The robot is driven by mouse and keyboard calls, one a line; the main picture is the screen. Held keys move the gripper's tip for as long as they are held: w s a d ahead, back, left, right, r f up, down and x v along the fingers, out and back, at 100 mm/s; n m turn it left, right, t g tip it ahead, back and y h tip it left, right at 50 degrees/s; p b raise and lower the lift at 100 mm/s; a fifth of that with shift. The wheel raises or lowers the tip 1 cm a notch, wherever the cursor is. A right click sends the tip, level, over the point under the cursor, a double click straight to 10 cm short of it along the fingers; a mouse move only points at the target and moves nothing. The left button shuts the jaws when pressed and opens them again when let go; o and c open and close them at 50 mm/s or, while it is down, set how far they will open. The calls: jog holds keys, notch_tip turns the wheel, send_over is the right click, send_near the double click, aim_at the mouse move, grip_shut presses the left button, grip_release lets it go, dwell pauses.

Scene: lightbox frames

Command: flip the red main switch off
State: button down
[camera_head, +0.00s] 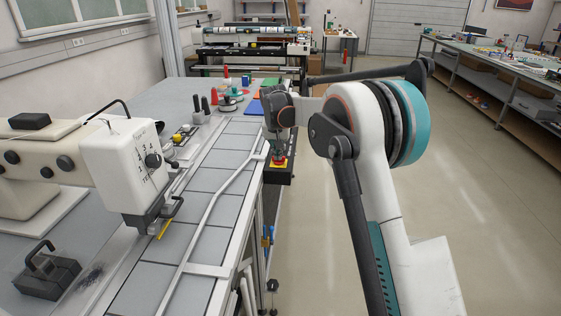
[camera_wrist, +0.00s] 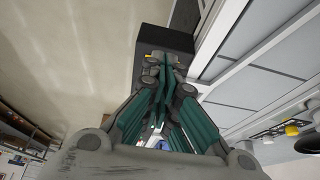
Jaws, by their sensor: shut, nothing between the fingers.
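The red main switch (camera_head: 278,162) sits on a yellow plate on top of a dark box (camera_head: 283,179). The box is at the right edge of the long table. My gripper (camera_head: 278,152) points down right over the switch, and its tips are at or very near it; I cannot tell whether they touch. In the wrist view my gripper (camera_wrist: 160,72) has its teal fingers together with nothing between them. The dark box (camera_wrist: 165,38) lies beyond the tips there. The fingers hide the red part in that view, with only small yellow bits beside them.
A white sewing machine (camera_head: 122,165) stands on the table at left. A bent metal rail (camera_head: 216,197) runs along the table beside the box. Coloured spools and pads lie further back. The floor (camera_head: 440,195) to the right is clear.

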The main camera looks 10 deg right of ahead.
jog(key=b+x, duration=0.1)
jog(key=x, duration=0.2)
jog(key=w+b+x, duration=0.1)
jog(key=x, duration=0.3)
jog(key=w+b+x, duration=0.1)
jog(key=b+x, duration=0.1)
jog(key=x, duration=0.2)
jog(key=shift+d+r, duration=0.3)
jog(key=shift+r, duration=0.05)
jog(key=shift+w+d+r, duration=0.15)
jog(key=shift+w+d, duration=0.1)
jog(key=shift+w, duration=0.45)
